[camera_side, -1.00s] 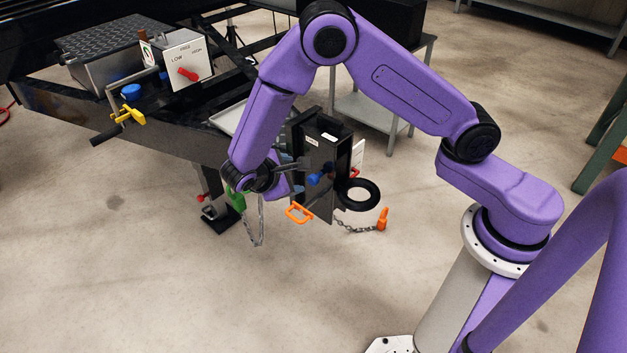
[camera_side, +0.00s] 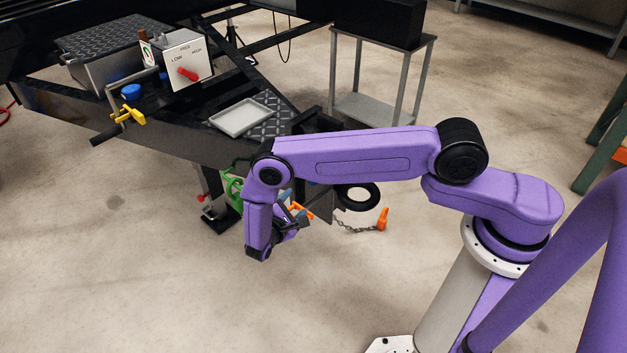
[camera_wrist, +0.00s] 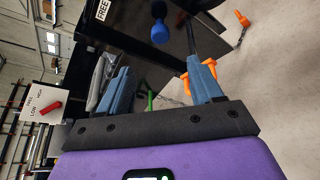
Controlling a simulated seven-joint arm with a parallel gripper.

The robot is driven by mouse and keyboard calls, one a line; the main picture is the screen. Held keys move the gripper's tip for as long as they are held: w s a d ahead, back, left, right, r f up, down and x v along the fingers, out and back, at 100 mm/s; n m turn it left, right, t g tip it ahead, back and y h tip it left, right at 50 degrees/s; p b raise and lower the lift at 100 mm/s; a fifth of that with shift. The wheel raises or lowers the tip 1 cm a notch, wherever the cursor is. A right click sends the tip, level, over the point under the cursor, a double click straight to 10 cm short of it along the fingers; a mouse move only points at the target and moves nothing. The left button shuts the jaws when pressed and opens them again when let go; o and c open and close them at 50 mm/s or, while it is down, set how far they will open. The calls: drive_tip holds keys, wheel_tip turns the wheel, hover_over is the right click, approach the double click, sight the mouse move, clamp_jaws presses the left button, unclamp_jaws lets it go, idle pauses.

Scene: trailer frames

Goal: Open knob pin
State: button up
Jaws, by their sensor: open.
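The blue knob (camera_wrist: 160,31) shows at the top middle of the wrist view, on the dark face of a black box (camera_wrist: 130,42). I take it for the knob pin. In the side view my arm hides the knob. My gripper (camera_wrist: 158,66) is open, with its two blue-grey fingers apart and nothing clearly held between them. The knob lies beyond the fingertips and apart from them. In the side view my gripper (camera_side: 297,211) hangs low in front of the box, beside an orange handle. That handle (camera_wrist: 186,86) also shows close to the right finger in the wrist view.
A black ring (camera_side: 358,197) and an orange clip (camera_side: 382,219) on a chain are right of the box. A green part (camera_side: 232,186) is left of my arm. The panel with a red lever (camera_side: 188,74) stands farther back. The floor in front is clear.

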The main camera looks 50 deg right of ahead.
drive_tip(key=x, duration=1.6)
drive_tip(key=shift+d, duration=0.35)
